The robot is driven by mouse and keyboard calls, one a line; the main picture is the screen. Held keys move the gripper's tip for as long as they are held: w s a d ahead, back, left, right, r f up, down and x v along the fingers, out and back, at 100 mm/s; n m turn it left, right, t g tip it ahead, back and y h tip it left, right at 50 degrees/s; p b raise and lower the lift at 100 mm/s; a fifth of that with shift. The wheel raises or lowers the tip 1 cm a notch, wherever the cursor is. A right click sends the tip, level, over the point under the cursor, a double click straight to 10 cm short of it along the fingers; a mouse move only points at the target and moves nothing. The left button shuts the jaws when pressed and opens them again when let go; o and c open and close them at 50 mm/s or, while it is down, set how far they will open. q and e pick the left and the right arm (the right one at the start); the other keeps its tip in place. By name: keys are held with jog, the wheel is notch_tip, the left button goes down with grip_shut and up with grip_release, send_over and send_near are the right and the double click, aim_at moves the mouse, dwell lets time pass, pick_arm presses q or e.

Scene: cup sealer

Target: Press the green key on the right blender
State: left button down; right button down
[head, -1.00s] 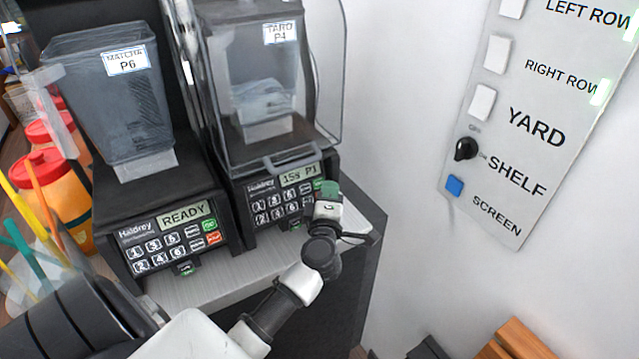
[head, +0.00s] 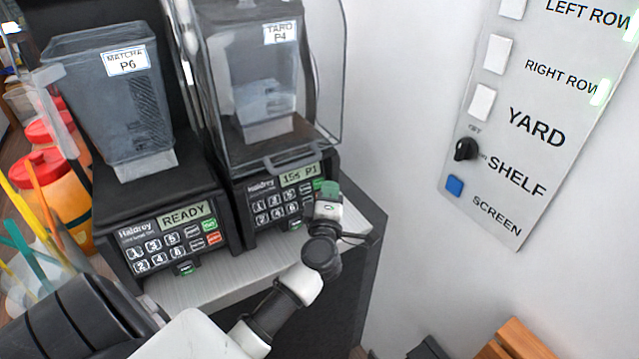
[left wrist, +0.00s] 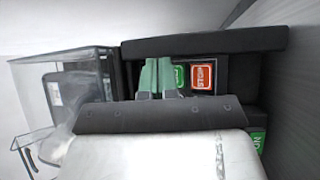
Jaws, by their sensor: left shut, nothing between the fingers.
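The right blender (head: 238,128) has a clear jar labelled TARO P4 under a clear cover. Its display (head: 299,175) reads what looks like 15s P1. My left gripper (head: 328,190) is shut and empty, with green fingertips at the right end of that blender's key panel, hiding part of it in the head view. In the left wrist view the fingertips (left wrist: 157,76) are just left of the green key (left wrist: 180,77), which is partly covered. The red STOP key (left wrist: 203,76) is right of it. I cannot tell whether the fingertips touch the panel. My right gripper is not in view.
The left blender (head: 120,205), labelled MATCHA P6, stands close by and its display reads READY. Red-capped orange bottles (head: 62,185) and coloured straws stand at the left. A wall switch panel (head: 535,130) is at the right. The counter (head: 205,285) is narrow in front.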

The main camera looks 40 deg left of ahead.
pick_arm(q)
jog(key=shift+a, duration=0.1)
dwell(0.7)
jog(key=shift+w+a+f, duration=0.15)
jog(key=shift+a, duration=0.1)
jog(key=shift+w+a+f, duration=0.1)
jog(key=shift+w+a, duration=0.05)
jog(key=shift+a, duration=0.2)
dwell(0.7)
jog(key=shift+d+p, duration=0.1)
jog(key=shift+p, duration=0.25)
jog(key=shift+s+d+r+p, duration=0.3)
jog(key=shift+d+p, duration=0.15)
jog(key=shift+d, duration=0.15)
jog(key=shift+d, duration=0.1)
jog(key=shift+s+d+r+p, duration=0.1)
jog(key=shift+d+p, duration=0.15)
jog(key=shift+p, duration=0.05)
jog(key=shift+s+d+r+p, duration=0.2)
jog(key=shift+s+d+p, duration=0.1)
jog(key=shift+d, duration=0.3)
jog(key=shift+s+d+r+p, duration=0.2)
jog(key=shift+s+d+p, duration=0.1)
jog(key=shift+d, duration=0.35)
jog(key=shift+s+d+r+p, duration=0.2)
jog(key=shift+d+p, duration=0.1)
jog(key=shift+d, duration=0.3)
